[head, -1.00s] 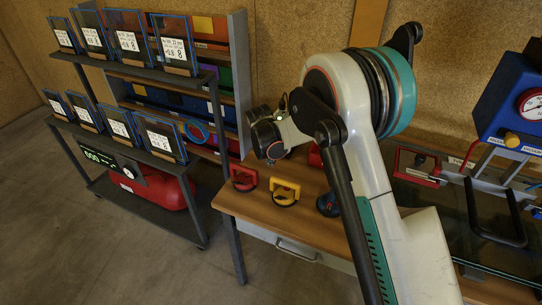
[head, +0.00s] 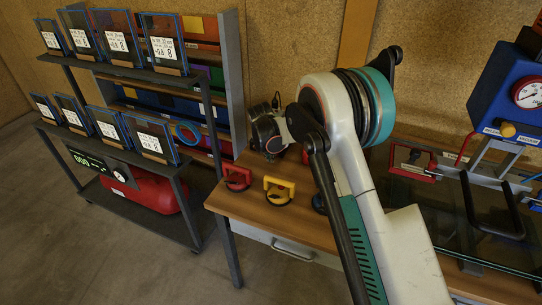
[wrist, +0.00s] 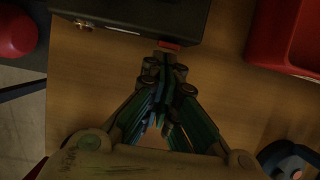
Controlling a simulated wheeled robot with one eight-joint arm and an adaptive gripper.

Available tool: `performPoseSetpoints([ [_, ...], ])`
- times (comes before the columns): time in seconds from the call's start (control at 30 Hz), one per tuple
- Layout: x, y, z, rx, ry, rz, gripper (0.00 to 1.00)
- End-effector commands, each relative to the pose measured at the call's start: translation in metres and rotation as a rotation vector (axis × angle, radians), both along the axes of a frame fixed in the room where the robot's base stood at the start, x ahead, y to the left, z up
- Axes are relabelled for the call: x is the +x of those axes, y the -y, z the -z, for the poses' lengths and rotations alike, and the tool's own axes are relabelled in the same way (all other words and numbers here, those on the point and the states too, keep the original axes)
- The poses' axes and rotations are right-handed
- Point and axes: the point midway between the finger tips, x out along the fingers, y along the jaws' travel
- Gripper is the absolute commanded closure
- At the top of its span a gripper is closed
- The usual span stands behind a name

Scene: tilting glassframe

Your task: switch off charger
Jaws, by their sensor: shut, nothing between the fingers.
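In the wrist view, a black box (wrist: 130,14), which looks like the charger, is at the top edge, only partly in frame. A small red part (wrist: 169,45) shows at its near side, just beyond my fingertips. My gripper (wrist: 166,72) is shut and empty, pointing at that part. I cannot tell whether the tips touch it. In the head view my wrist and gripper end (head: 266,136) is over the table's left part; the fingertips and the charger cannot be made out there.
The wooden table (head: 262,222) carries a red suction cup (head: 237,177) and a yellow one (head: 279,190) near its front edge. A red container (wrist: 290,38) is right of the box. A shelf rack with framed glass panes (head: 110,130) stands left. A blue gauge device (head: 505,95) is at right.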

Motion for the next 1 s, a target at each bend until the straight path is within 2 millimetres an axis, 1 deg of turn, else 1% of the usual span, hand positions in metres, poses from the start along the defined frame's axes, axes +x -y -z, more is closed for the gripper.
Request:
performPoseSetpoints([
  [0.1,0.008,0.003,-0.004,0.000,0.000,0.000,1.00],
  [0.37,0.008,0.003,-0.004,0.000,0.001,0.000,1.00],
  [0.73,0.007,0.003,-0.018,0.000,0.001,0.001,1.00],
  [1.0,0.007,0.003,-0.019,0.000,0.000,0.001,1.00],
])
